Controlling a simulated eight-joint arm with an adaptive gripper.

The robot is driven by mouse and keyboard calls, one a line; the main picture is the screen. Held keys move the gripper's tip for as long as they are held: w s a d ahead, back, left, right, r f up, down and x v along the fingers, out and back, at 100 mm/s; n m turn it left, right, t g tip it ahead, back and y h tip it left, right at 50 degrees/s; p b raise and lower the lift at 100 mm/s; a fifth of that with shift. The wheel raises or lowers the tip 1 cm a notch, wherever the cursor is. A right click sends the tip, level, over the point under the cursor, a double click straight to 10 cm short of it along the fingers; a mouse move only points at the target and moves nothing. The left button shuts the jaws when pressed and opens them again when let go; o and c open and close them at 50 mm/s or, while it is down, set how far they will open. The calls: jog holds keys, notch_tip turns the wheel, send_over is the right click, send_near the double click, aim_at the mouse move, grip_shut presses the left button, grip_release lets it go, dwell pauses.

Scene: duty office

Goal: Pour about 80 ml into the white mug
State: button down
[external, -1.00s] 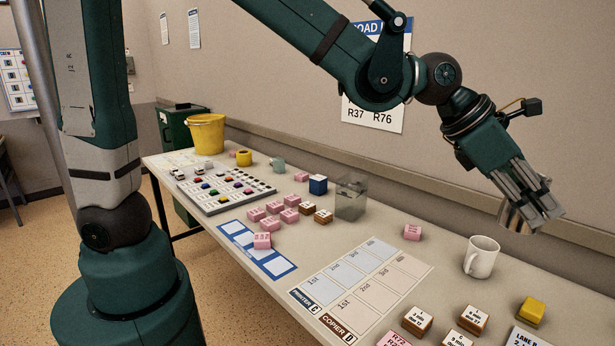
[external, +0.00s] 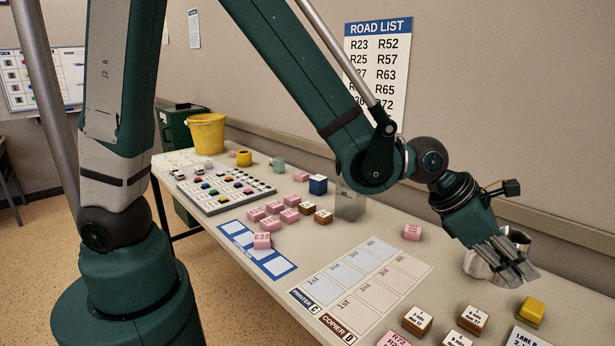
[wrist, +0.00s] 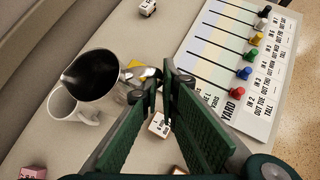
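A shiny metal jug (wrist: 90,75) with a dark inside hangs at my gripper (wrist: 158,82). The green-padded fingers are closed on the jug's handle. The white mug (wrist: 62,104) stands on the table, partly under the jug in the wrist view, with its handle showing. In the external view my gripper (external: 512,264) and the jug (external: 516,238) are low over the mug's spot and cover most of the mug. The jug looks tilted. I cannot make out any stream or the liquid levels.
A yellow block (external: 531,311) and wooden tiles (external: 473,318) lie in front of the mug. A pink block (external: 412,232) is to its left. A clear container (external: 350,203) stands farther back. A board with coloured pegs (wrist: 240,60) shows in the wrist view.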

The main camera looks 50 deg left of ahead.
notch_tip(320, 180, down, 7)
dwell(0.5)
jog(key=shift+r, duration=0.1)
dwell(0.3)
jog(key=shift+t, duration=0.3)
jog(key=shift+w+d+r+b, duration=0.15)
jog(key=shift+r+b, duration=0.35)
jog(key=shift+r, duration=0.6)
jog(key=shift+s+d+r+b, duration=0.15)
jog(key=shift+r+b, duration=0.3)
jog(key=shift+r, duration=0.65)
jog(key=shift+w+f, duration=0.15)
jog(key=shift+f, duration=2.15)
